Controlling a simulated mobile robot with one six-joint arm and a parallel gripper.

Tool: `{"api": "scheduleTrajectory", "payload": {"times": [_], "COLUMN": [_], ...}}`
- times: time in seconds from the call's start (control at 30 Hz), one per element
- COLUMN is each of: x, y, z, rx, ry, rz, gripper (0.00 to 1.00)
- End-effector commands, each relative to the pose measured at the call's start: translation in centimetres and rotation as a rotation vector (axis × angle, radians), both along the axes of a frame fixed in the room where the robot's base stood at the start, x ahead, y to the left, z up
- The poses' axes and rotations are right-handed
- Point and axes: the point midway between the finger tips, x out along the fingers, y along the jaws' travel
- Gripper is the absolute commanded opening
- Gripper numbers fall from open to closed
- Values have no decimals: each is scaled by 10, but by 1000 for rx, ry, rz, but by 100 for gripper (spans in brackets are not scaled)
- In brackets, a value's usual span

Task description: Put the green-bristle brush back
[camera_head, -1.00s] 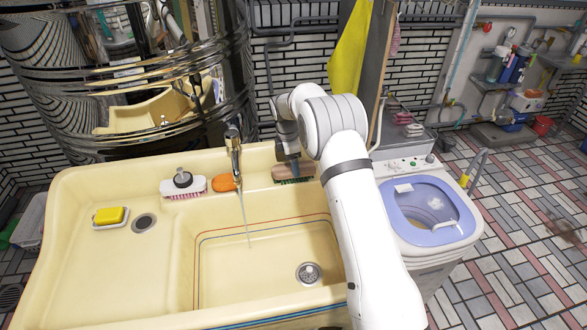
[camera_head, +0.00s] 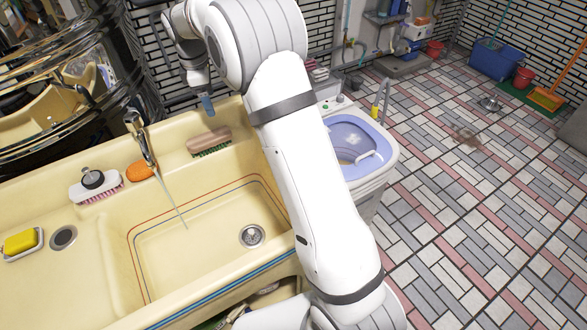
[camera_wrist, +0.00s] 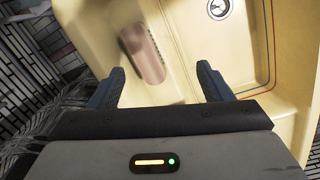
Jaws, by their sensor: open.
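The green-bristle brush (camera_head: 208,142) has a brown back and green bristles. It rests bristles down on the back ledge of the cream sink (camera_head: 110,238). In the wrist view the brush (camera_wrist: 143,52) lies beyond the fingers and between their lines, with its brown back toward the camera. My gripper (camera_head: 207,105) is above the ledge, higher than the brush and apart from it. In the wrist view my gripper (camera_wrist: 162,86) has its two blue-grey fingers wide apart with nothing between them.
A pink-bristle brush (camera_head: 96,187), an orange piece (camera_head: 140,171) and a running tap (camera_head: 140,135) stand along the ledge to the left. A yellow sponge (camera_head: 20,241) sits in a dish. A washing machine (camera_head: 352,145) stands right of the sink.

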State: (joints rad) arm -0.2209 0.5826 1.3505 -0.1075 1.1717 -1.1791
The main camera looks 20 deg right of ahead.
Motion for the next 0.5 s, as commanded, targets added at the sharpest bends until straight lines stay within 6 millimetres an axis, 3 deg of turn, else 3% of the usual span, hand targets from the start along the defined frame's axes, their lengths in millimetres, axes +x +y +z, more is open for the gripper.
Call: {"api": "scheduleTrajectory", "payload": {"times": [0.03, 0.2, 0.33, 0.5], "x": [-19, -84, -139, -217], "y": [-13, -47, -70, -94], "z": [19, 55, 73, 79], "rx": [13, 63, 103, 161], "ry": [-20, -72, -110, -153], "rz": [-78, -359, -574, -857], "gripper": [72, 72, 72, 72]}}
